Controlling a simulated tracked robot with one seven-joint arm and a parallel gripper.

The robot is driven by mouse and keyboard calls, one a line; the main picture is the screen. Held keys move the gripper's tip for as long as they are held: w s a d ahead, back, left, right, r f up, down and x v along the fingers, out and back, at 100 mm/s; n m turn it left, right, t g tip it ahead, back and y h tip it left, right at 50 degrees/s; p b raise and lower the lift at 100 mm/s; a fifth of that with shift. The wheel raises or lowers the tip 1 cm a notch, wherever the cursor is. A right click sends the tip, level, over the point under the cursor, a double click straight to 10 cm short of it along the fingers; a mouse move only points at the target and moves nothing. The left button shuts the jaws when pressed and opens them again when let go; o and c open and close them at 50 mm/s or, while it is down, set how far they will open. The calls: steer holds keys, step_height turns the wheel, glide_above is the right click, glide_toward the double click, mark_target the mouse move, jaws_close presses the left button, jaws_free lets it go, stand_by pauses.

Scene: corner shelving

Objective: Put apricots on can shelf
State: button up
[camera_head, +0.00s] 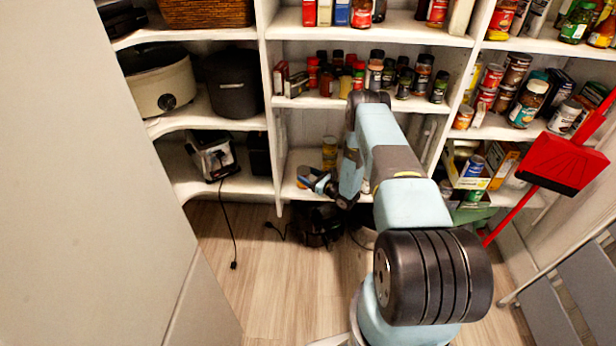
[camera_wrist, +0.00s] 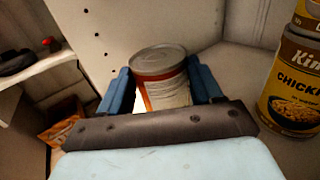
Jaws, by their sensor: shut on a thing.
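My gripper (camera_head: 316,182) is at the lower middle shelf (camera_head: 297,158) in the head view. The wrist view shows its two blue fingers (camera_wrist: 158,88) closed on the sides of an upright can (camera_wrist: 162,92). The can has a bare metal lid and a pale label with an orange edge; I cannot read its name, and its base is hidden behind my gripper. I cannot tell if it touches the shelf. Several cans stand on the right-hand shelf (camera_head: 490,130) in the head view.
A yellow can marked "CHICK" (camera_wrist: 292,85) stands close right of my gripper in the wrist view. White uprights divide the shelves. Spice jars (camera_head: 375,75) fill the shelf above. A red dustpan (camera_head: 562,162) hangs in front of the right shelves.

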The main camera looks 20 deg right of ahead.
steer(key=o, duration=1.4)
steer(key=shift+o, duration=0.2)
steer(key=v, duration=1.2)
